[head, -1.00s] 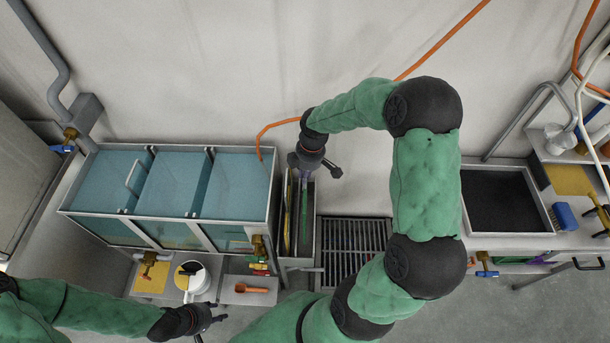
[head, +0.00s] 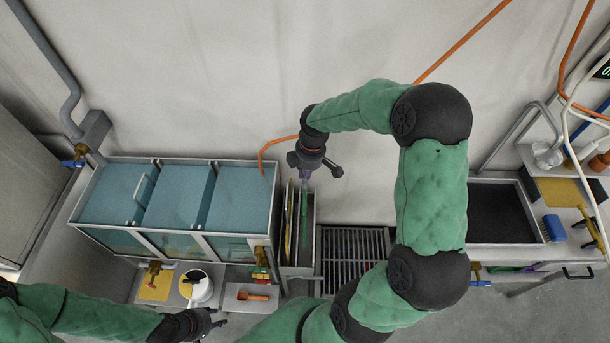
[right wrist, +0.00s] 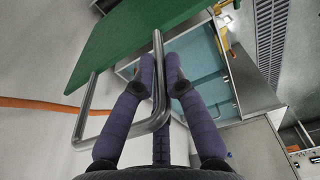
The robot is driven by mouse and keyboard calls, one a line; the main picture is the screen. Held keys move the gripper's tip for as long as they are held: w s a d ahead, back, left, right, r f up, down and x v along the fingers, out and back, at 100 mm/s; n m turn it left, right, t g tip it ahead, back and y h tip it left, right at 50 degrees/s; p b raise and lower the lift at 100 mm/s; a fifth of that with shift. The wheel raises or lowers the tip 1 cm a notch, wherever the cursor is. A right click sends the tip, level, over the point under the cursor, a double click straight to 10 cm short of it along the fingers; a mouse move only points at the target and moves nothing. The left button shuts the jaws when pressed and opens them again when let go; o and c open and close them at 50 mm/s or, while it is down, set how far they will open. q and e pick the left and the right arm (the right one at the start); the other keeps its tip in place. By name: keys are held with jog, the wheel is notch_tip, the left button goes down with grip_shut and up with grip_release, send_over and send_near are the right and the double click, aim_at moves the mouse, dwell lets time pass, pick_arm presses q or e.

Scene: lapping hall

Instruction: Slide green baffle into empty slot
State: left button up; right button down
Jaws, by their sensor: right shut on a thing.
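My right gripper (head: 309,170) is shut on the bent metal handle (right wrist: 158,75) of the green baffle (right wrist: 130,35). In the head view the green baffle (head: 304,218) shows edge-on as a thin strip below the gripper, over the narrow slotted holder (head: 315,232). I cannot tell how deep it sits or whether it is clear of the holder. A tank (head: 70,205) with three teal compartments stands left of it. The empty slot cannot be made out. My left gripper (head: 208,325) is open and empty at the bottom edge.
A yellow plate (head: 288,222) stands in the holder beside the green baffle. An orange hose (head: 275,143) hangs behind.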

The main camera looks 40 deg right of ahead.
jog(key=shift+r+p, duration=3.9)
jog(key=shift+r, duration=2.35)
jog(key=shift+w, duration=0.1)
